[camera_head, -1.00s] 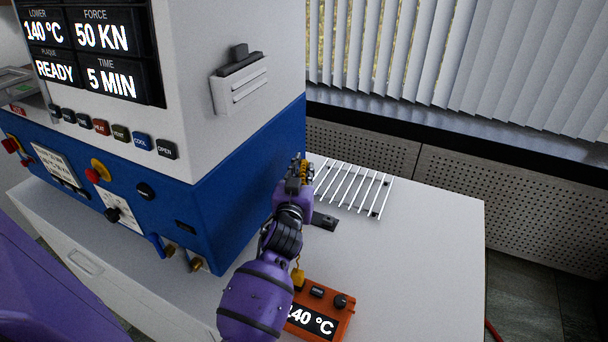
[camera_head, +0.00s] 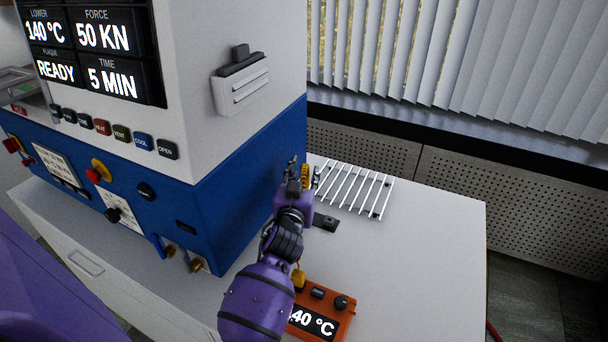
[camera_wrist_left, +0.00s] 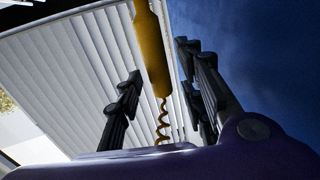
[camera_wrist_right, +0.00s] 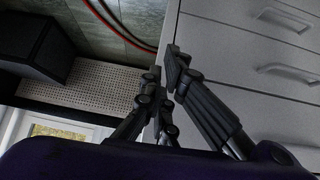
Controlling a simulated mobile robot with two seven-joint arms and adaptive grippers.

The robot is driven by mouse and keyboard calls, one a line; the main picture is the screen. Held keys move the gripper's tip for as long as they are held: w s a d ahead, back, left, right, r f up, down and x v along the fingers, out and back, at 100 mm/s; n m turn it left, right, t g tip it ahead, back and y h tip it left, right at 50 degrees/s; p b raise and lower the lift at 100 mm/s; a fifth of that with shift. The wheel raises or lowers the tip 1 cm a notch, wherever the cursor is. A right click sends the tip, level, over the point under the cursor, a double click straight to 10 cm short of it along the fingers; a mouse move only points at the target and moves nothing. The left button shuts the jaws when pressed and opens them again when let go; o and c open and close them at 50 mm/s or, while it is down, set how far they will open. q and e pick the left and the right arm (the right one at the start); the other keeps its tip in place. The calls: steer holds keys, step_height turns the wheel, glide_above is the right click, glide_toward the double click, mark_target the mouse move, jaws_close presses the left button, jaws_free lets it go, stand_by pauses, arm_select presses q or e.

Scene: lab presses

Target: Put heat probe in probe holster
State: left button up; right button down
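The heat probe's yellow handle (camera_wrist_left: 152,50) stands between the two fingers of my left gripper (camera_wrist_left: 160,62) in the left wrist view. Gaps show on both sides of it, and a coiled yellow cord hangs from its lower end. The fingers look apart. I cannot make out the holster for certain. My right gripper (camera_wrist_right: 163,62) shows only in the right wrist view. Its fingertips are close together and hold nothing visible.
An orange meter (camera_head: 322,316), partly behind my left arm, sits on the white table (camera_head: 420,275). A white wire rack (camera_head: 352,188) lies behind it, with a small black piece (camera_head: 325,222) nearby. The press (camera_head: 245,185) stands at left. The table's right side is clear.

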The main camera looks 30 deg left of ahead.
arm_select(q)
steer(key=v, duration=1.2)
steer(key=shift+b, duration=0.4)
arm_select(e)
steer(key=shift+f, duration=0.35)
